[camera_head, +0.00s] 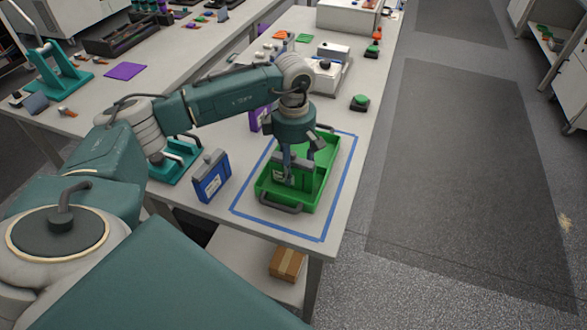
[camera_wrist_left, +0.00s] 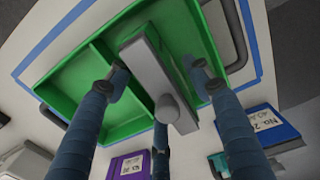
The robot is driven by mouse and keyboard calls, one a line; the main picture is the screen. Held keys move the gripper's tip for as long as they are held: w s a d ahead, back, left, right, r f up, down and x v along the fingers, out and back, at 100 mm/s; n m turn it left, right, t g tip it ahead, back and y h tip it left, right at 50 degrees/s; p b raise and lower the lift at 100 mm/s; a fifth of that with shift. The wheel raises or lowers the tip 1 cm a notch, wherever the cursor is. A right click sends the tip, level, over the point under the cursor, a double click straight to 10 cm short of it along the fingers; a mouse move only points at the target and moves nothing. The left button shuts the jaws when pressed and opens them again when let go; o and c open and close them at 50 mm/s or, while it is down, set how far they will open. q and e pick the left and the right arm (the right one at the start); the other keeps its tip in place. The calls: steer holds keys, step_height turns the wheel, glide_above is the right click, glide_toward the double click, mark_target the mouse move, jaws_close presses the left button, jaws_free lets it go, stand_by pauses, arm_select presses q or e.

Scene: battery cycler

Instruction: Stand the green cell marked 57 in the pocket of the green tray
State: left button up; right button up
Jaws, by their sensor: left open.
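The green tray (camera_head: 318,185) lies inside a blue tape outline near the table's front end. A green cell (camera_head: 282,178) with a grey top and a white label stands upright in it, partly hidden by my fingers; its number is too small to read. My left gripper (camera_head: 297,160) points down over the cell, fingers open. In the left wrist view, the open fingers of the left gripper (camera_wrist_left: 160,80) are spread around the cell's grey top (camera_wrist_left: 152,75), with gaps to its sides. The tray's divider and empty compartments (camera_wrist_left: 75,85) show beside it. My right gripper is out of view.
A blue cell (camera_head: 211,177) stands left of the tray. A purple cell (camera_head: 255,120) is behind, partly hidden by my arm. A teal stand (camera_head: 175,162) is at left. A green button (camera_head: 360,102) and white device (camera_head: 330,75) lie farther back.

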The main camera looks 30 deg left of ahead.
arm_select(q)
step_height(320, 180, up, 10)
steer(key=b, duration=0.2)
steer(key=shift+f+b, duration=0.15)
steer(key=shift+b, duration=0.25)
steer(key=shift+r, duration=0.55)
